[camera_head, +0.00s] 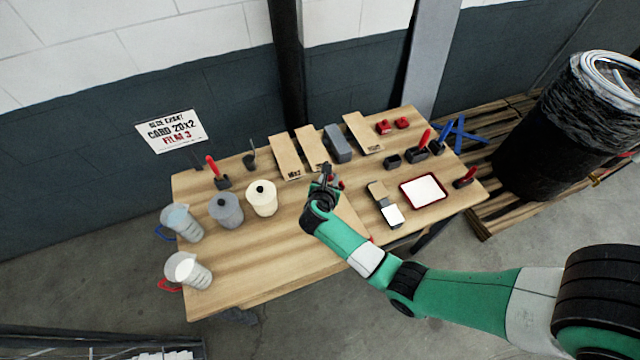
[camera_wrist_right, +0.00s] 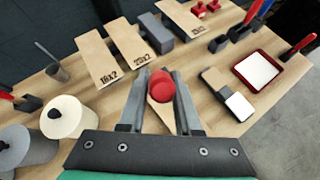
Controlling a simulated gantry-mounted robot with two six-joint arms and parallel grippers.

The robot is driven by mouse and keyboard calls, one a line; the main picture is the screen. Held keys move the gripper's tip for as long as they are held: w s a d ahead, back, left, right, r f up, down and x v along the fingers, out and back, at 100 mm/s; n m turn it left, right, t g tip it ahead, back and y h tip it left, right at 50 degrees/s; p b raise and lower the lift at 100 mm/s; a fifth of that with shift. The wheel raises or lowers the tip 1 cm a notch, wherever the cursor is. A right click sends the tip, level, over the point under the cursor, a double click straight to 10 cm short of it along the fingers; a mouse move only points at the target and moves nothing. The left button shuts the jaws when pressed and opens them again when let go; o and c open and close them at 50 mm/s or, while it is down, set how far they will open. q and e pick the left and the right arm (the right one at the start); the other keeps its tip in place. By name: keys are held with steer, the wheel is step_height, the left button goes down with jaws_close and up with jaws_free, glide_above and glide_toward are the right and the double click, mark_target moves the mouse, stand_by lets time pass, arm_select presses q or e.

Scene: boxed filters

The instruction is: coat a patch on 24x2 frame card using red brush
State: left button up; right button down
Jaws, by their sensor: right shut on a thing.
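My right gripper (camera_head: 328,176) is above the middle of the table, shut on a red round-ended thing (camera_wrist_right: 161,86), which looks like the red brush's handle seen end-on. The lower part of it is hidden, so I cannot tell whether it touches anything. Tan frame cards lie along the back: one marked 16x2 (camera_wrist_right: 97,57), one marked 20x2 (camera_wrist_right: 130,38), and a third (camera_head: 361,131) whose label I cannot read. A tan flat piece (camera_head: 352,217) shows partly behind my right arm. A red-rimmed tray (camera_head: 404,188) with a white inside stands at the right. My left gripper is not in view.
Two lidded pots (camera_head: 262,198) (camera_head: 226,209) and two jugs (camera_head: 181,222) (camera_head: 187,270) stand at the left. A grey block (camera_head: 337,143) lies among the cards. Red-handled tools (camera_head: 213,168) (camera_head: 465,178) stand in dark holders. The front-left table is clear.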

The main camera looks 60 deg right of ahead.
step_height(320, 180, down, 5)
steer(key=b, duration=0.5)
steer(key=shift+a, duration=0.1)
steer(key=shift+w, duration=0.1)
